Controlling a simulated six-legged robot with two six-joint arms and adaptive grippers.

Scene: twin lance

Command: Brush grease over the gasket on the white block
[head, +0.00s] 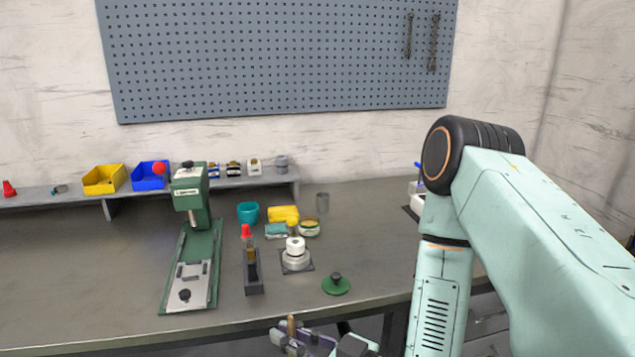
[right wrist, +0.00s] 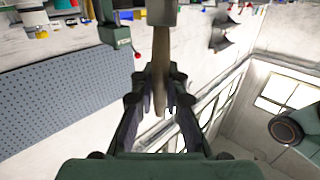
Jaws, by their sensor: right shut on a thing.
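My right gripper (head: 300,341) is low at the front of the head view, in front of the bench edge. It is shut on a slim brown wooden handle (head: 291,326), which also shows between the fingers in the right wrist view (right wrist: 160,75). I cannot make out bristles. A white stepped round piece (head: 296,262) stands on a dark square plate on the bench. A white blocky thing (head: 417,203) farther right is partly hidden by my right arm. I cannot tell a gasket on either. A round open tin (head: 309,228) with yellowish contents may be the grease. My left gripper is out of view.
A green press (head: 192,240) stands left of centre. Near it are a dark holder (head: 253,275) with a red-topped item, a teal cup (head: 248,212), a yellow block (head: 284,213) and a green knobbed disc (head: 336,285). A shelf with bins runs behind. The bench's left part is clear.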

